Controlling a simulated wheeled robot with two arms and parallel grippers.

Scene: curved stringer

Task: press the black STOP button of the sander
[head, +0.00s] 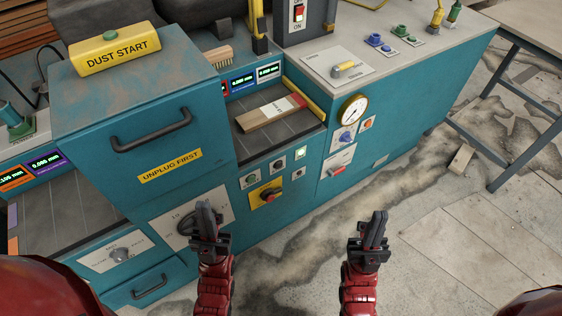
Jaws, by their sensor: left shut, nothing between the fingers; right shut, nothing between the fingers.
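The sander is a teal machine (80,100) with a small control panel on its front in the head view. The panel has a green button (252,178), a dark button (277,166) on a pale plate, another small dark button (298,173) and a lit green piece (300,153). The labels are too small to read, so I cannot tell which dark button is STOP. My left gripper (206,213) is shut and empty, below and left of the panel. My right gripper (377,226) is shut and empty, below and right of it, over the floor.
A red-and-yellow rotary switch (266,195) sits just below the buttons. A large dial (190,222) lies behind my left gripper. A gauge (353,108) and a red-handled control (337,170) are to the right.

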